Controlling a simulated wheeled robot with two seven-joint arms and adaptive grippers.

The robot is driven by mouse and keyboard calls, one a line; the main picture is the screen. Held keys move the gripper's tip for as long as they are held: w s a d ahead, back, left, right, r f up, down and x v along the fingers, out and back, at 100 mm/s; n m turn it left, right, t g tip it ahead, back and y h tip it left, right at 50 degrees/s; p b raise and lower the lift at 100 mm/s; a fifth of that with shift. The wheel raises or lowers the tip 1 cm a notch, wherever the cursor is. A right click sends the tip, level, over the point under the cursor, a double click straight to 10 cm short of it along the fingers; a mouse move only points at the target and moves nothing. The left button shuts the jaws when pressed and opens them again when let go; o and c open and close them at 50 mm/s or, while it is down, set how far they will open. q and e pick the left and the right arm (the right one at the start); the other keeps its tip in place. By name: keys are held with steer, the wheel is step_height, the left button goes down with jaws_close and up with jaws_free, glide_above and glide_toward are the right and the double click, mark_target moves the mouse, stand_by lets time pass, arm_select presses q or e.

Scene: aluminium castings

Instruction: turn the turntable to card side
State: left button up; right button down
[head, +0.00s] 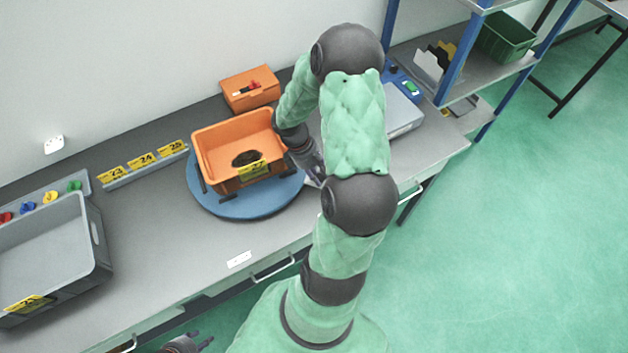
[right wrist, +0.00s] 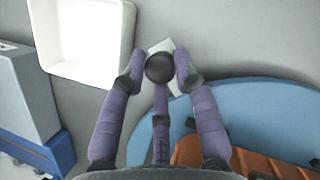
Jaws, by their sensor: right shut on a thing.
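The blue turntable (head: 215,205) lies on the grey bench and carries an orange bin (head: 205,150). The bin's yellow card (head: 253,170), reading 27, is on the side facing the bench's front. A dark part (head: 247,158) lies in the bin. My right gripper (head: 316,172) is at the turntable's right edge, mostly hidden by its arm in the head view. In the right wrist view its fingers close around a black ball knob (right wrist: 160,68) beside the blue turntable (right wrist: 270,110). My left gripper (head: 190,343) is empty, fingers apart, low at the bottom edge, partly cut off.
A rail with yellow cards (head: 145,163) and a grey crate (head: 90,235) are to the left. A scale (head: 402,112) stands to the right. A white tray (right wrist: 85,35) is near the knob in the wrist view.

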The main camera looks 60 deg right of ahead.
steer(key=shift+d+n, duration=0.4)
steer(key=shift+d, duration=0.5)
steer(key=shift+w+d+r, duration=0.1)
steer(key=c, duration=1.3)
jaws_free()
steer(key=o, duration=0.3)
steer(key=shift+d, duration=0.1)
steer(key=v, duration=1.2)
